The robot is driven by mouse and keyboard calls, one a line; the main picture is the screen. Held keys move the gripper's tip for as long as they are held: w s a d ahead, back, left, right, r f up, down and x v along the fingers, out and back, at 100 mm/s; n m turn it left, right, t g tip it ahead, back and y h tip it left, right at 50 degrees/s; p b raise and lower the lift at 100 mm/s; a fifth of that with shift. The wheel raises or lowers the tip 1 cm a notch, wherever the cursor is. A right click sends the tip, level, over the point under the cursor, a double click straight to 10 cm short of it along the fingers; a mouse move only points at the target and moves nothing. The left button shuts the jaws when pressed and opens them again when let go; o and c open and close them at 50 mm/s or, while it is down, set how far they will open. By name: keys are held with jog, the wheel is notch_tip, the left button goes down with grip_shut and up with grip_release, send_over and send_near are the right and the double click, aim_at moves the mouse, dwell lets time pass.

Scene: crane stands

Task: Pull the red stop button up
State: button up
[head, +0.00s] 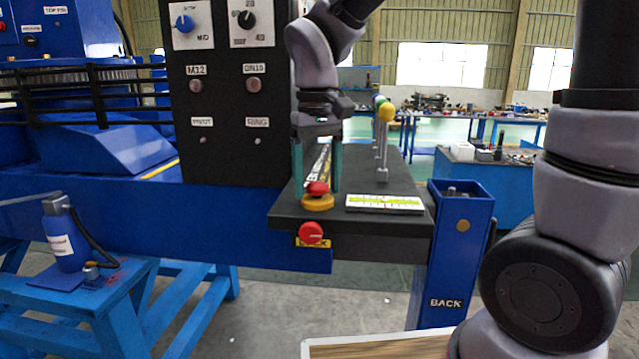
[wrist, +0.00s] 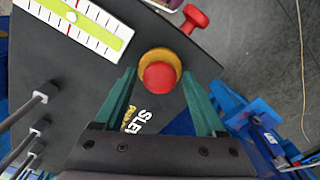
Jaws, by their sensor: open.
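A red mushroom button (head: 317,188) on a round yellow base (head: 318,203) stands on top of the dark console. It also shows in the wrist view (wrist: 160,77). A second red knob (head: 311,233) sits on a yellow plate on the console's front face and shows at the top of the wrist view (wrist: 193,18). Both look like stop buttons. My gripper (head: 318,186) points down over the top button, its green fingers open. In the wrist view its fingertips (wrist: 158,73) flank the red cap with a gap on each side. Whether they reach its height I cannot tell.
A level gauge (head: 385,204) lies on the console right of the button. Levers with coloured balls, one yellow (head: 387,112), rise behind it. A tall black panel (head: 228,110) with knobs stands close to the left. A blue post (head: 450,255) stands right.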

aim_at(318, 183)
jog(key=c, duration=1)
jog(key=shift+c, duration=0.3)
jog(key=shift+r, duration=0.65)
jog(key=o, duration=1.2)
jog(key=shift+r, duration=3.5)
jog(key=shift+d, duration=0.1)
